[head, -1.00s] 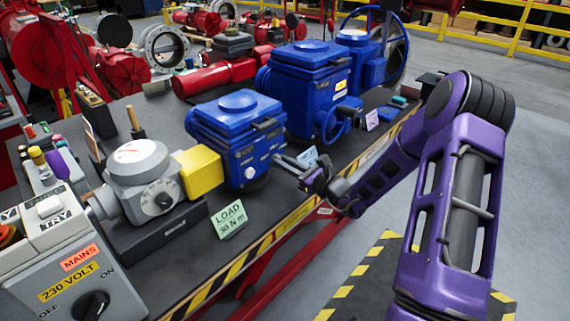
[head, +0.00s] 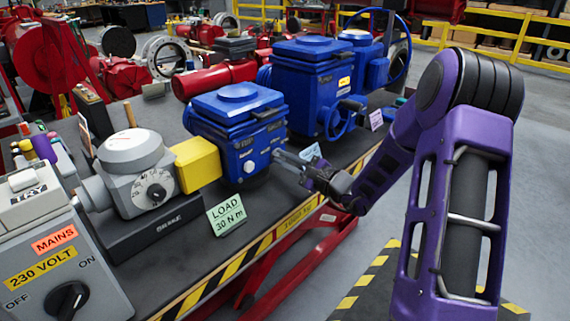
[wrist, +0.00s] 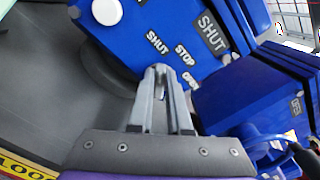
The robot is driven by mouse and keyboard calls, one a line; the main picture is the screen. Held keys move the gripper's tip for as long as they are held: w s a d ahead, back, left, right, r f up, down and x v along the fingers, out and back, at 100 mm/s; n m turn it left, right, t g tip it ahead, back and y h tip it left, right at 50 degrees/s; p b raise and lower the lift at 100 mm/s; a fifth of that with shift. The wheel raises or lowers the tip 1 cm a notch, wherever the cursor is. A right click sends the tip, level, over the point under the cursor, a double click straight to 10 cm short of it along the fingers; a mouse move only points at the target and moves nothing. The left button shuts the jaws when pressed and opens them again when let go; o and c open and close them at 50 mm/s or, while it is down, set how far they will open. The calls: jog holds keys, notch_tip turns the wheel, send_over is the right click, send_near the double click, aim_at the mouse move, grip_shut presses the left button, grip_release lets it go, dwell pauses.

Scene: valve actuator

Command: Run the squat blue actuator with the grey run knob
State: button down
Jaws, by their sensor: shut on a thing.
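The squat blue actuator (head: 238,105) stands on the bench between a yellow block and a taller blue actuator. In the wrist view its front face (wrist: 140,28) carries the words SHUT, STOP and OPEN and a larger SHUT plate. A pale round knob (wrist: 107,12) sits on the same face, left of my fingers. My gripper (head: 277,154) reaches that face from the right. In the wrist view my gripper (wrist: 159,70) is shut on the grey run knob, just below the SHUT, STOP and OPEN marks. The fingertips mostly hide the knob.
The taller blue actuator (head: 312,75) with a handwheel stands close on the right. A yellow block (head: 197,165) and a grey dial unit (head: 135,160) are on the left. A LOAD 30 N m card (head: 226,213) stands in front. The MAINS box (head: 75,250) is nearest.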

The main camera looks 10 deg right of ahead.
jog(key=shift+n, duration=0.3)
jog(key=c, duration=0.9)
grip_release()
jog(key=shift+o, duration=0.2)
jog(key=v, duration=1.7)
jog(key=shift+s+p, duration=0.2)
jog(key=shift+p, duration=0.1)
jog(key=shift+w+d, duration=0.1)
